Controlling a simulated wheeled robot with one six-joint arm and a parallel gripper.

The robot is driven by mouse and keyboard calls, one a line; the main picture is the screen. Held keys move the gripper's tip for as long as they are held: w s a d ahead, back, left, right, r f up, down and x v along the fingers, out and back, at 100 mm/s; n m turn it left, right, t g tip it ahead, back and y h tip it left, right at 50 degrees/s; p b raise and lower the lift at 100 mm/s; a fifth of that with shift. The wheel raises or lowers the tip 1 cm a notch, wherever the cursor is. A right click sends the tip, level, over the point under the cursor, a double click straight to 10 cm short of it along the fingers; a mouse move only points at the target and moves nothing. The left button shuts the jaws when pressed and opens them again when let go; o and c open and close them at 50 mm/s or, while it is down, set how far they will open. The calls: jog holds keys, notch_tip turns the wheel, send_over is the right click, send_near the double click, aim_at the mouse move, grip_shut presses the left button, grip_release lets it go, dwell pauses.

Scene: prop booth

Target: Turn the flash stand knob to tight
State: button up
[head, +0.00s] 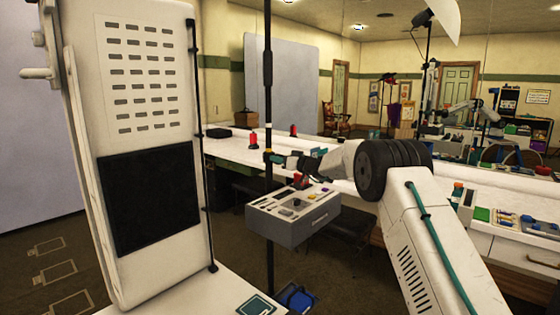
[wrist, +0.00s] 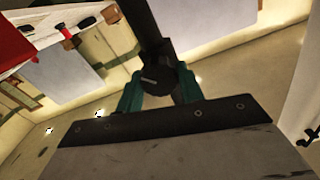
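The flash stand is a thin black upright pole (head: 267,95) in the head view. In the wrist view its pole (wrist: 140,18) runs slanted from the top. The dark round knob (wrist: 160,76) sits on the pole, with a short pale mark on its face. My gripper (head: 271,157) is at the pole, at knob height. In the wrist view the two teal fingers of my gripper (wrist: 159,84) lie on either side of the knob, with no clear gap. The knob is small and partly hidden by the fingers in the head view.
A grey box with small items on top (head: 293,214) is beside the pole, below my gripper. A long white counter (head: 235,152) with a red object (head: 253,140) runs behind. A big mirror fills the back right. Brown floor lies around the pole.

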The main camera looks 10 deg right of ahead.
jog(key=shift+m, duration=0.3)
jog(key=m, duration=0.8)
jog(key=shift+d+f+m, duration=0.1)
jog(key=shift+m, duration=0.3)
jog(key=m, duration=0.4)
jog(key=shift+m, duration=0.3)
jog(key=shift+f+m, duration=0.15)
jog(key=shift+m, duration=1.75)
jog(key=o, duration=1)
